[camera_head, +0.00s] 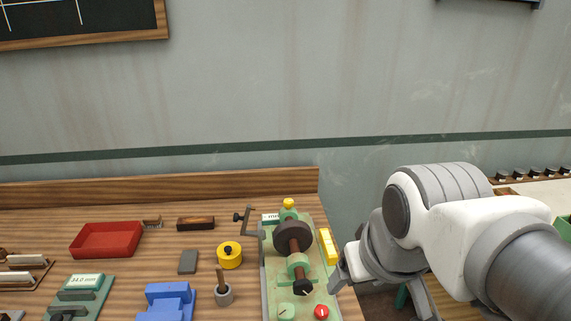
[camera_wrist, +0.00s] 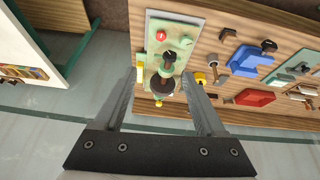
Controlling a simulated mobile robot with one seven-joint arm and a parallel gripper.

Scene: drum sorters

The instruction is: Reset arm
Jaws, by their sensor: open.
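My arm (camera_head: 440,215) reaches in from the right in the head view, bent at the elbow, with its end beside the right edge of the green drum device (camera_head: 304,296). In the wrist view both fingers of my gripper (camera_wrist: 159,74) are spread wide with nothing held between them. The drum device, with its dark drum (camera_wrist: 163,83) and red knob (camera_wrist: 161,36), shows between and beyond the fingers. I cannot tell whether a finger touches it. In the head view the gripper is only partly visible.
The wooden bench (camera_head: 50,218) holds a red tray (camera_head: 106,240), a yellow cylinder (camera_head: 229,256), a blue block (camera_head: 167,302), a grey block (camera_head: 188,262) and a crank (camera_head: 248,222). A wall (camera_head: 300,80) stands behind. Another table (camera_head: 535,192) is at the right, past a gap.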

